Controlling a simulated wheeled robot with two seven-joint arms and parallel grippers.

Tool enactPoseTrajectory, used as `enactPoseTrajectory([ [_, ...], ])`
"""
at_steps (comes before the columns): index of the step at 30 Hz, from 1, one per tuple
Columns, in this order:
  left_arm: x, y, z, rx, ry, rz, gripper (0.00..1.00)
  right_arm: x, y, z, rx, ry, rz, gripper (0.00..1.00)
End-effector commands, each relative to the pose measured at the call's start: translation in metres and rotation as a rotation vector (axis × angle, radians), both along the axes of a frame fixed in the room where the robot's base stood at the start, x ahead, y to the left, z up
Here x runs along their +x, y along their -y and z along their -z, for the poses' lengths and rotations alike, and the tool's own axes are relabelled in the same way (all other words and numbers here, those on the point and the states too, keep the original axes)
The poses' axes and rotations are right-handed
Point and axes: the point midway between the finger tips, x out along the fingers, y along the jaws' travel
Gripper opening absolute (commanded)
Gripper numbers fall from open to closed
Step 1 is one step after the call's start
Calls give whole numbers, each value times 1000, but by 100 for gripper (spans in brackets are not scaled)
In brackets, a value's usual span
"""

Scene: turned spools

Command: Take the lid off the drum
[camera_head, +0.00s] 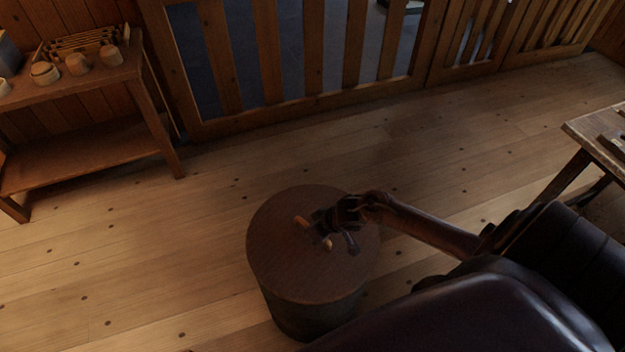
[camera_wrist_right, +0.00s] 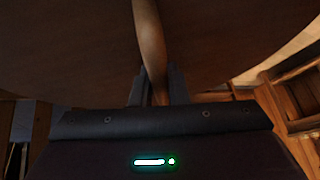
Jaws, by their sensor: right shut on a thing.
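The drum (camera_head: 311,318) stands on the floor at the lower middle of the head view. Its round brown wooden lid (camera_head: 285,256) covers the top and looks level. A light wooden handle (camera_head: 303,222) is on the lid, partly hidden by my right gripper (camera_head: 322,229). My right gripper is shut on the handle, with its arm coming in from the right. In the right wrist view the handle (camera_wrist_right: 149,40) runs between the two fingers, against the dark underside or face of the lid (camera_wrist_right: 70,45). I cannot tell whether the lid touches the drum's rim. My left gripper is not in view.
A wooden shelf table (camera_head: 80,78) with several small turned pieces stands at the upper left. A slatted wooden railing (camera_head: 300,105) runs along the back. A workbench (camera_head: 603,135) is at the right edge. The plank floor left of the drum is clear.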

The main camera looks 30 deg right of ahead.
Motion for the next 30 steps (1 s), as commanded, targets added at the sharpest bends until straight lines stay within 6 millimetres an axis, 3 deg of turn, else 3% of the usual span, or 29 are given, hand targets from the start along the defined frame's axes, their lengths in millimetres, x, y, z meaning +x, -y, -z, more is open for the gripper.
enactPoseTrajectory([
  [8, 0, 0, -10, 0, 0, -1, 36, 3, 0, -42, 2, 10, -2, 0],
  [21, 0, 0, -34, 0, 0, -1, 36, 3, 0, -153, -1, 11, -1, 0],
  [30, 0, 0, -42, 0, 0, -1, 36, 2, -1, -193, 1, 7, -1, 0],
])
